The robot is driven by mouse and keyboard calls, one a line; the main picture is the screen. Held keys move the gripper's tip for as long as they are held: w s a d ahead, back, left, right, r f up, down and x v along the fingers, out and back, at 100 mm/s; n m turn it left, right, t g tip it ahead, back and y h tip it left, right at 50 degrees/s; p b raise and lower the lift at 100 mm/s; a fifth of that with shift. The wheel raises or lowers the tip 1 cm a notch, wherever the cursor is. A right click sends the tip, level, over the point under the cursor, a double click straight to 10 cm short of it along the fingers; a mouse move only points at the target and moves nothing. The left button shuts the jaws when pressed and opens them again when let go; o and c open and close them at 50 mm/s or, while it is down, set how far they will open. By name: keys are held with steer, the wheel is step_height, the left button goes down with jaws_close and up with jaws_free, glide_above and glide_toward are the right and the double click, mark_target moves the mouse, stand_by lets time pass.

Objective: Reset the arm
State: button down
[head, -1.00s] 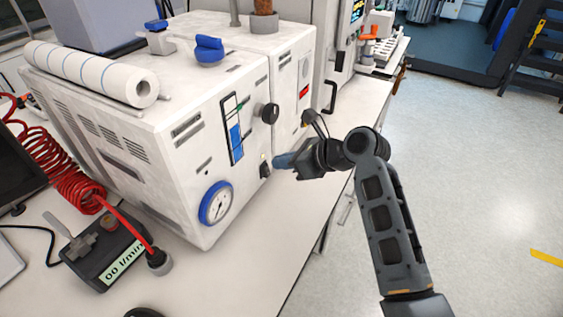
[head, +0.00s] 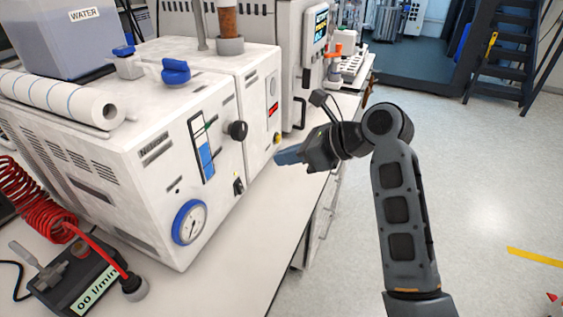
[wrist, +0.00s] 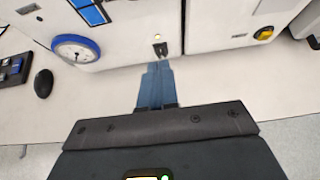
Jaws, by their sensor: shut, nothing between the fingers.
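My gripper (head: 284,156) is at the end of my arm, right of the front of the white machine (head: 160,140) in the head view. Its blue fingers are together with nothing between them. In the wrist view the fingers (wrist: 157,72) point toward the machine's front, just below a small black switch (wrist: 160,48) with a lit indicator above it. The fingers appear apart from the machine. The same switch shows in the head view (head: 238,186), left of the gripper.
The machine stands on a white bench (head: 255,245) with a blue-rimmed gauge (head: 189,222) and a black knob (head: 238,131). A flow meter (head: 78,280) and red coiled hose (head: 38,205) are at left. Open floor (head: 480,180) lies right of my arm.

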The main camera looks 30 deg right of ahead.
stand_by(0.5)
steer(key=s+f+n+t+h, duration=0.2)
steer(key=s+f+n+h, duration=0.4)
steer(key=s+f+n, duration=0.8)
steer(key=s+a+r+n+t, duration=0.1)
steer(key=s+r+n, duration=0.2)
steer(key=s, duration=0.6)
steer(key=s+a+r+n+t, duration=0.1)
steer(key=s+a+r+n, duration=0.1)
steer(key=s+r+n, duration=0.2)
steer(key=s+a+r+n+t, duration=0.1)
steer(key=s+r+n, duration=0.2)
steer(key=s+n, duration=0.4)
steer(key=s+b, duration=0.1)
steer(key=s, duration=0.7)
steer(key=shift+s+a+r+n+t+h, duration=0.2)
steer(key=shift+s+a+n+t+h, duration=0.1)
steer(key=shift+s+a+n+h, duration=0.1)
